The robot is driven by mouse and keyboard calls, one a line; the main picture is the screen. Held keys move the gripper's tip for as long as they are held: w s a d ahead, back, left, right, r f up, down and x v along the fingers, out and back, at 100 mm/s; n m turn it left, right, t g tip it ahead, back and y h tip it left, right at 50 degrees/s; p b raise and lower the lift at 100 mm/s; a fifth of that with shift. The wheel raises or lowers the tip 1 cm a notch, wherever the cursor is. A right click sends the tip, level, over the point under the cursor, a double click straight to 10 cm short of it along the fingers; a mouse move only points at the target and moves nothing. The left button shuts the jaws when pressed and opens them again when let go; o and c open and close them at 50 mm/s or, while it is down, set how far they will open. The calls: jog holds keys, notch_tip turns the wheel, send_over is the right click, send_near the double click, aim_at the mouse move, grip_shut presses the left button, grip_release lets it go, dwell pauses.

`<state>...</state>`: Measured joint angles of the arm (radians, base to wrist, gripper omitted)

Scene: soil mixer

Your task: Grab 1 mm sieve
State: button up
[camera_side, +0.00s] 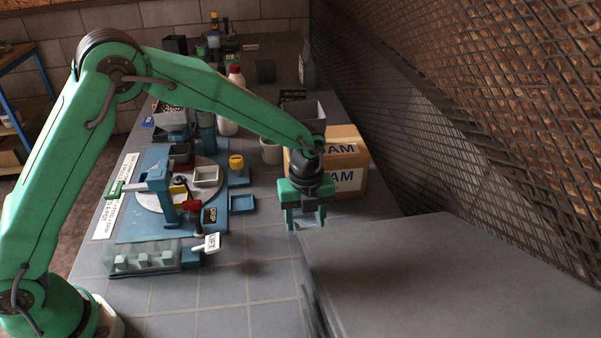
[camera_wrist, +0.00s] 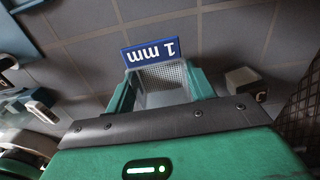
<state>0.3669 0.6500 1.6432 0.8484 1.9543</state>
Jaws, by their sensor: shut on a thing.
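The 1 mm sieve (camera_wrist: 165,76) shows in the wrist view as a mesh piece with a blue label reading "1 mm", upside down in the picture. My gripper (camera_wrist: 163,92) is shut on it, one green finger on each side. In the side view my gripper (camera_side: 306,222) points down over the grey table, in front of the cardboard box. The sieve is only a small pale shape between the fingers there, and its lower part is hard to make out.
A cardboard box (camera_side: 345,165) stands behind my gripper. A large grey surface (camera_side: 460,285) lies at the right, near the mesh wall (camera_side: 480,110). The blue mixer station (camera_side: 150,225) with trays and labelled handles is at the left. Tiled table between is clear.

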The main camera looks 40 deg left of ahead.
notch_tip(320, 180, up, 15)
dwell(0.4)
dwell(0.5)
